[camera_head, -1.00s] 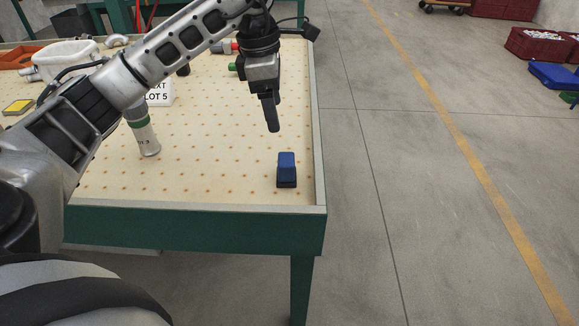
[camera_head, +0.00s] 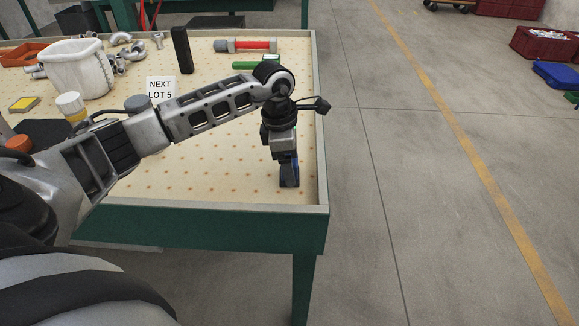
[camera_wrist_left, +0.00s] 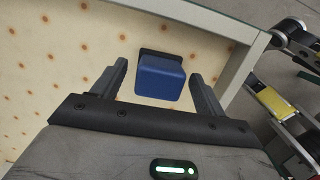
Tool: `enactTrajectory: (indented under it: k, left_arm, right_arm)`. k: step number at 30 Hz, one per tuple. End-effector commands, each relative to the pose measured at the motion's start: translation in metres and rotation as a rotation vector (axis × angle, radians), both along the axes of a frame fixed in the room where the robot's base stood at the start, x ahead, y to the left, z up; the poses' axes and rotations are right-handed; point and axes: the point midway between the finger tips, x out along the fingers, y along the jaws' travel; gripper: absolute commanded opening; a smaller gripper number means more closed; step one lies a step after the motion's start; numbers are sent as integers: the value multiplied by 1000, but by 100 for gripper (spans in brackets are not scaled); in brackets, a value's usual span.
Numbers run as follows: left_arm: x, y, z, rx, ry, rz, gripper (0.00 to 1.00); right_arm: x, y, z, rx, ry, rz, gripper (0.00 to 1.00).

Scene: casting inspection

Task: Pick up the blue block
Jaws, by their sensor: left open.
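The blue block (camera_wrist_left: 160,80) stands on the pegboard-like table top near its front right corner, with a dark part at its far side. In the left wrist view it lies between the two open fingers of my left gripper (camera_wrist_left: 157,88), with a gap to each finger. In the head view my left gripper (camera_head: 288,172) points down at the block (camera_head: 291,181) and hides much of it.
The table's raised rim (camera_head: 322,150) runs close to the right of the block. A white bin (camera_head: 78,70), a "NEXT LOT 5" sign (camera_head: 160,90), a black upright block (camera_head: 182,50) and a red-and-grey cylinder (camera_head: 246,45) stand farther back. The table's middle is mostly clear.

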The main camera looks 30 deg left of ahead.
Motion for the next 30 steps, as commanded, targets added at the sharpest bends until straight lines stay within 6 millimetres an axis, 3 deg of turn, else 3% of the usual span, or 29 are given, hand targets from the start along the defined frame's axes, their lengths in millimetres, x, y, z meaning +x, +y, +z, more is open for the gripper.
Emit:
enactTrajectory:
  k: [7, 12, 23, 30]
  left_arm:
    - [0, 0, -2, 1, -1, 0, 70]
    - [0, 0, -1, 1, -1, 0, 24]
    - [1, 0, 2, -1, -3, 0, 24]
    - [2, 0, 27, -2, -7, 2, 24]
  right_arm:
    - [1, 0, 0, 0, -3, 0, 68]
    - [1, 0, 0, 1, -3, 1, 68]
    - [1, 0, 0, 0, -2, 1, 68]
    - [1, 0, 0, 1, -2, 2, 68]
